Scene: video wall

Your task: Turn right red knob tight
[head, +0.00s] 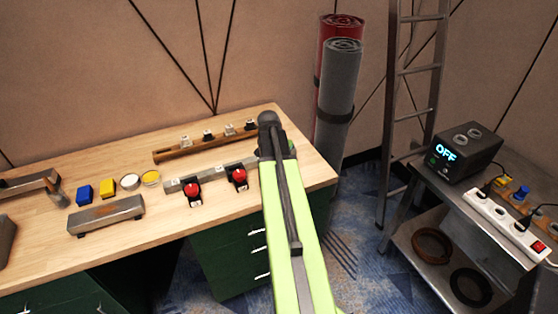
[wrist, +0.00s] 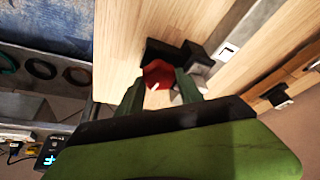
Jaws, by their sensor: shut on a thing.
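In the wrist view a red knob (wrist: 157,73) on a black base (wrist: 168,52) sits between the two dark green fingers of my gripper (wrist: 158,84). The fingers are shut on its sides. In the head view my lime-green arm hides this knob and my fingertips. Two other red knobs show there, a left one (head: 191,190) and a middle one (head: 239,177). Both are on black bases along a grey rail (head: 214,174) on the wooden desk, left of my arm, with nothing touching them.
A wooden rail (head: 178,153) with small switches lies behind. Blue and yellow blocks (head: 107,187) and a grey bar (head: 105,215) lie left on the desk (head: 50,255). A side table at right holds a box reading OFF (head: 467,155) and a power strip (head: 505,222).

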